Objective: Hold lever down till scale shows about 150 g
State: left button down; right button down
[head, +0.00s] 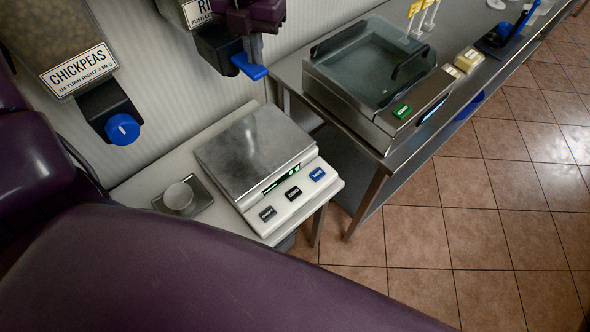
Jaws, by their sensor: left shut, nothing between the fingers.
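The dispenser with the partly hidden "RI…" label (197,10) is at the top, cut off by the frame. Its blue lever (249,66) sticks out below it. My left gripper (254,47) is shut and empty, pointing down right at the lever; I cannot tell whether it touches. The white scale (257,217) stands below on a pale table. Its steel plate (250,145) is bare. Its green display (294,168) is lit and seems to show a zero, but the digits are small. My right gripper is not in view.
A chickpeas dispenser (78,70) with a blue knob (122,129) hangs at left. A steel counter (372,148) with a lidded machine stands right. Tiled floor is clear.

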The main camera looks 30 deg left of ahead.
aim_at(256, 69)
pick_arm(q)
jog(key=shift+f+b, duration=1.35)
jog(key=shift+f, duration=0.3)
dwell(0.8)
dwell(1.1)
notch_tip(256, 69, up, 8)
jog(key=p, duration=0.6)
jog(key=shift+s+f, duration=0.1)
jog(key=shift+f, duration=0.05)
